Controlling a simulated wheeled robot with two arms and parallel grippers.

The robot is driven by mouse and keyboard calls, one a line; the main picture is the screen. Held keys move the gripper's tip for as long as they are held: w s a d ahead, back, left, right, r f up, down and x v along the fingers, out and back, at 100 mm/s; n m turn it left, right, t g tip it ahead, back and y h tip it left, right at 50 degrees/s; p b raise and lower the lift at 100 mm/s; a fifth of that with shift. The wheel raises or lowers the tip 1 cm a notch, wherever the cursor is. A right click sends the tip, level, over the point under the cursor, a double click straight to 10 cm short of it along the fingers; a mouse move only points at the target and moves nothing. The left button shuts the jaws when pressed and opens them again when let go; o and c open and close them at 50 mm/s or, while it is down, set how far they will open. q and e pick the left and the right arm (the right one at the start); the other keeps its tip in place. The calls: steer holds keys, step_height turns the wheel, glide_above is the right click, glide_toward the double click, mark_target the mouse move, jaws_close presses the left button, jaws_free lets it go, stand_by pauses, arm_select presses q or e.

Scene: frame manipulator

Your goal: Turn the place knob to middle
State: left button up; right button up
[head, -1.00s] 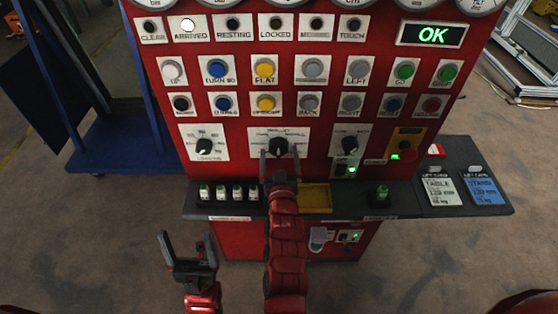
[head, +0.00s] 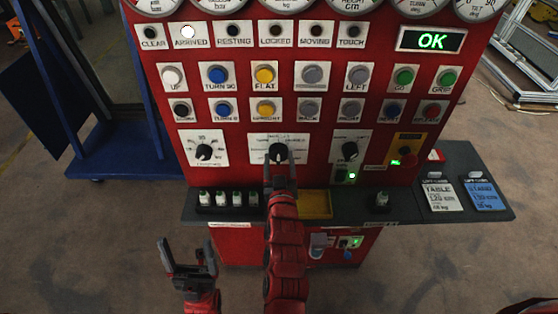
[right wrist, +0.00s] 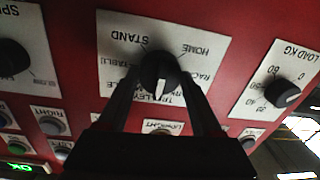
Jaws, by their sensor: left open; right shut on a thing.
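The place knob (head: 279,153) is the black middle knob in the lower row of the red panel. Its white plate shows place names around it in the right wrist view, among them STAND, HOME and TROLLEY, upside down. My right gripper (head: 280,170) reaches up to it from below. In the right wrist view, its fingers (right wrist: 161,84) are shut on the knob (right wrist: 159,72), one on each side. The knob's white pointer line is directed at the TROLLEY label. My left gripper (head: 188,256) is open and empty, low in front of the panel and apart from it.
A load knob (head: 204,152) and another black knob (head: 350,150) flank the place knob. Rows of buttons sit above, with a green OK display (head: 431,40). A dark shelf (head: 400,205) juts out below, with a yellow tray (head: 315,204) and small bottles (head: 229,200).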

steer(key=shift+f, duration=0.1)
steer(key=m+b, duration=0.2)
steer(key=m, duration=0.1)
steer(key=shift+f, duration=0.15)
steer(key=m+b, duration=0.2)
steer(key=m, duration=0.3)
steer(key=shift+m, duration=0.3)
stand_by(0.4)
steer(key=o, duration=1.4)
steer(key=shift+r, duration=0.2)
